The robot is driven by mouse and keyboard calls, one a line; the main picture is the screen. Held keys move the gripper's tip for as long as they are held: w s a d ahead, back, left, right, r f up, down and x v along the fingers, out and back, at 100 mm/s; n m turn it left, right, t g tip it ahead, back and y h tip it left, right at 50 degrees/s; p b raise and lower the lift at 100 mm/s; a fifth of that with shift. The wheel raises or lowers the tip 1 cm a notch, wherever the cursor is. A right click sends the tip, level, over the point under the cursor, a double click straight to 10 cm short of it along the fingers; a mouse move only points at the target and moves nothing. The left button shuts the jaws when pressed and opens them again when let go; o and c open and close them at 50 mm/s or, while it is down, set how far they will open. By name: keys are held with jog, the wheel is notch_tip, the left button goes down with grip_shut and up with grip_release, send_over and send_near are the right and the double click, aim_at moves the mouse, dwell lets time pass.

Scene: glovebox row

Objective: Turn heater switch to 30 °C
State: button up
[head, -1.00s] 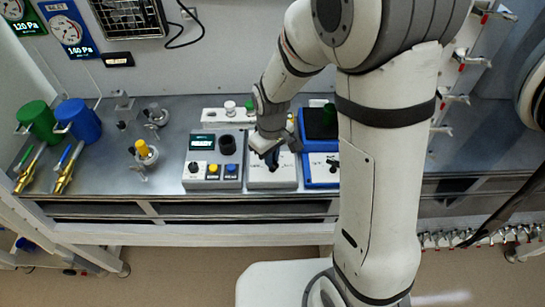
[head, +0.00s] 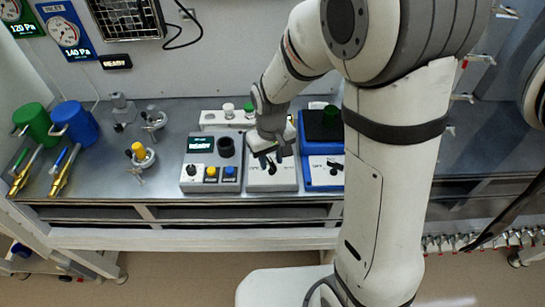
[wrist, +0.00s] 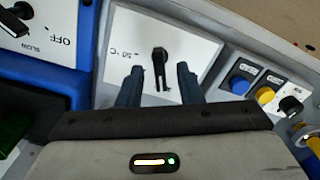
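The heater switch is a black lever knob (wrist: 159,65) on a white panel (wrist: 127,30). In the wrist view it points roughly down the picture, and a "50 °C" label lies to its left. No 30 °C mark is readable. My gripper (wrist: 160,75) is open, with its two dark fingers apart on either side of the lever's lower end. I cannot tell whether they touch it. In the head view my gripper (head: 268,158) is over the grey heater box (head: 272,187), and the knob shows just below the fingers.
A grey unit (head: 212,160) with a display and coloured buttons stands close left of the heater box. A blue unit (head: 322,181) stands close right. A white rack (head: 213,116) is behind. Green (head: 33,123) and blue (head: 74,124) mugs stand far left.

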aim_at(272, 161)
notch_tip(272, 161, up, 8)
jog(key=shift+f+b, duration=0.1)
jog(key=shift+b, duration=0.3)
dwell(0.8)
jog(key=s+d+r+m+t, duration=0.3)
jog(key=s+d+r, duration=0.4)
jog(key=s+d, duration=0.5)
jog(key=shift+s+d+r+m, duration=0.3)
jog(key=shift+s+r+m, duration=0.1)
jog(key=shift+s+m, duration=0.35)
